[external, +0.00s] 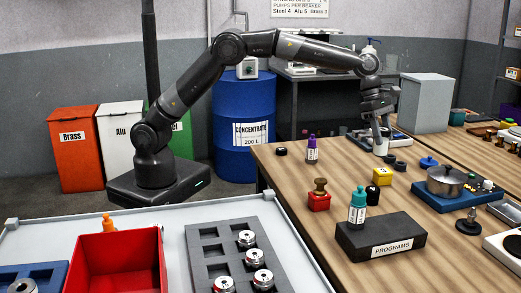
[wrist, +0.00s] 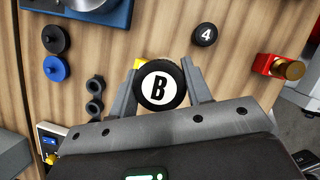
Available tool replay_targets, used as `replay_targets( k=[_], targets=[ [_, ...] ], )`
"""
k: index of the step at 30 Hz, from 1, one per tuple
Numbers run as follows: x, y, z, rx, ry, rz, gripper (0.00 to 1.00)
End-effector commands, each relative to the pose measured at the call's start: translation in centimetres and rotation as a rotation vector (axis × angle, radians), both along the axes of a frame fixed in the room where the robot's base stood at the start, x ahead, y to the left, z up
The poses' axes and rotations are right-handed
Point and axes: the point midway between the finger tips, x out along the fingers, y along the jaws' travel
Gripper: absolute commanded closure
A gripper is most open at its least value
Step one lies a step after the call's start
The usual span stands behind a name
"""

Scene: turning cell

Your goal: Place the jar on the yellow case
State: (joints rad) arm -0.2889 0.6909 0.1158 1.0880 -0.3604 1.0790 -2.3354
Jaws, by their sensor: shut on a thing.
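My gripper (external: 381,128) points down over the far part of the wooden table. Its two fingers (wrist: 160,90) are shut on a jar with a round black lid bearing a white disc marked "B" (wrist: 158,84). In the external view the jar's pale body (external: 380,147) shows below the fingers; I cannot tell whether its base is clear of the table. The small yellow case (external: 383,176) lies nearer the camera than the jar, apart from it in the external view. In the wrist view only a yellow sliver (wrist: 139,63) shows behind the lid; most is hidden.
A black-lidded jar marked "4" (wrist: 204,34) stands near the yellow case. Black rings (external: 399,166) lie beside the held jar. A red block with a brass knob (external: 319,200), a purple-capped bottle (external: 312,152), a teal bottle (external: 357,208) and a blue device with a metal pan (external: 444,184) stand around.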

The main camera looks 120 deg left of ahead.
Motion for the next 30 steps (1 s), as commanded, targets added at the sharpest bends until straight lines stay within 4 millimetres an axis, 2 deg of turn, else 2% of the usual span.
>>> replay_targets(
  k=[1,3,9,14,21,30],
  targets=[
    [0.2,1.3,-0.8,-0.001,0.000,0.003,0.80],
    [0.5,2.6,-1.6,-0.001,0.000,0.003,0.80],
    [1.1,4.7,-2.9,0.000,-0.001,0.000,0.80],
    [1.1,4.9,-3.9,-0.001,0.000,-0.002,0.80],
    [1.1,4.9,-7.0,-0.002,0.000,0.000,0.80],
    [1.1,4.9,-7.2,0.000,-0.001,0.000,0.80]
  ],
)
